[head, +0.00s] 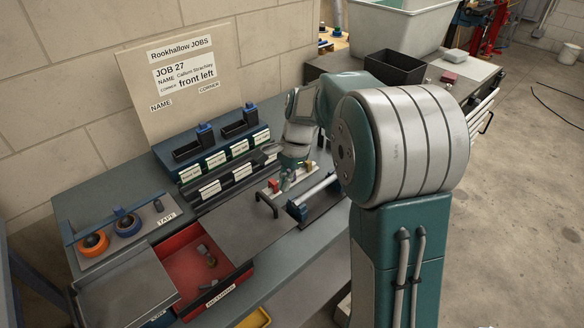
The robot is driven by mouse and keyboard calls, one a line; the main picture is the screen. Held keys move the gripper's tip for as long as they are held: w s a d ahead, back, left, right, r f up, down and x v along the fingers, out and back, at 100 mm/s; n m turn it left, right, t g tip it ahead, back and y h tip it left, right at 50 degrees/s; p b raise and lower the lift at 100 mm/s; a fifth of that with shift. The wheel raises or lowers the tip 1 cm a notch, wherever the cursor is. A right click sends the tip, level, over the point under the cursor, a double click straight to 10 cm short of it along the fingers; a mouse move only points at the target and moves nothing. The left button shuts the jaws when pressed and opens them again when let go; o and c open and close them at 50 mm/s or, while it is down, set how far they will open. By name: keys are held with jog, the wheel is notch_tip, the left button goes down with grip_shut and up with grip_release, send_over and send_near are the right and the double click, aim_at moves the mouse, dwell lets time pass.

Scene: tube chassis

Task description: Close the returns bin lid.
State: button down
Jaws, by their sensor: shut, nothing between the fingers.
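The red returns bin (185,262) sits in the bench at the lower left, with a label on its front edge. Its inside shows, with a few small dark parts on the floor. A flat grey panel (232,226), which looks like its lid, lies to the right of the opening and leaves most of the bin uncovered. A black bar handle (267,204) stands at the panel's right end. My gripper (284,184) is shut and empty, small and partly hidden by my wrist, just beyond and right of the handle. I cannot tell whether it touches anything.
Labelled dark racks (218,158) line the back below a job board (190,75). A silver tube (318,187) in a fixture lies right of the handle.

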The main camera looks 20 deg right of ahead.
jog(key=a, duration=0.4)
jog(key=shift+s+f, duration=0.2)
jog(key=shift+s, duration=0.15)
jog(key=shift+d, duration=0.55)
send_over(220, 240)
jog(key=w+d, duration=0.1)
jog(key=d, duration=0.1)
jog(key=shift+s+a, duration=0.2)
jog(key=shift+a, duration=0.15)
